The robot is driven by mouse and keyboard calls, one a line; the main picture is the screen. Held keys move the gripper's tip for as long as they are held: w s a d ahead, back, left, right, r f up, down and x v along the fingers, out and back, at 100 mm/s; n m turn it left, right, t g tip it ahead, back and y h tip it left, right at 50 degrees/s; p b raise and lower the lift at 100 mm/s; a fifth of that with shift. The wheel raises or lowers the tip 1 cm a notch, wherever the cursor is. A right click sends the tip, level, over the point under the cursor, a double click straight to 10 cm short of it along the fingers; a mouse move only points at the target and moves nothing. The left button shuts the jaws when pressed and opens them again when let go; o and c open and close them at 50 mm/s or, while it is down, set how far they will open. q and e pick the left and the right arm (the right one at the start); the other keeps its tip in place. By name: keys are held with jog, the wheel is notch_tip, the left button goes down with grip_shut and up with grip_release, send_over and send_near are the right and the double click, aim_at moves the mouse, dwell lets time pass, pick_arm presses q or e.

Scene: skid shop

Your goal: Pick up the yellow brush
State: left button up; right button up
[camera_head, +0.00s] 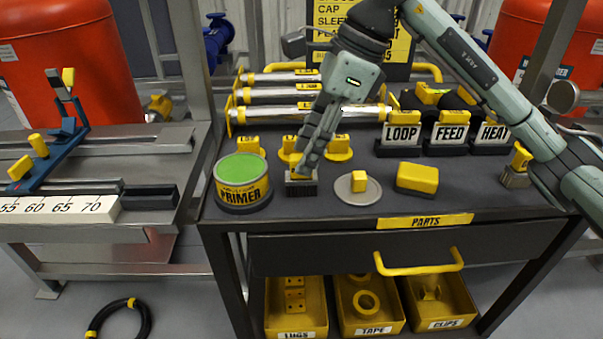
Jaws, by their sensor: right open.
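A small brush (301,188) with dark grey bristles stands on the dark bench top, right of the primer tin. A little yellow shows at its top; the rest of its upper part is hidden behind my right gripper. My right gripper (305,170) points down at this brush, its fingertips at the brush's top. It is open, and whether the fingers touch the brush cannot be told. A second brush-like piece (517,168), with a yellow top and grey lower part, stands at the bench's right end. My left gripper is not in view.
A primer tin (243,196) with a green top stands close left of the brush. A grey disc with a yellow knob (358,188) and a yellow block (417,178) lie to the right. LOOP, FEED and HEAT signs (402,136) stand behind. Yellow bins (296,320) sit below the drawer.

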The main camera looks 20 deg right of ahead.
jog(key=shift+x, duration=1.1)
jog(key=shift+w+a+f, duration=0.1)
jog(key=shift+f, duration=0.05)
grip_shut()
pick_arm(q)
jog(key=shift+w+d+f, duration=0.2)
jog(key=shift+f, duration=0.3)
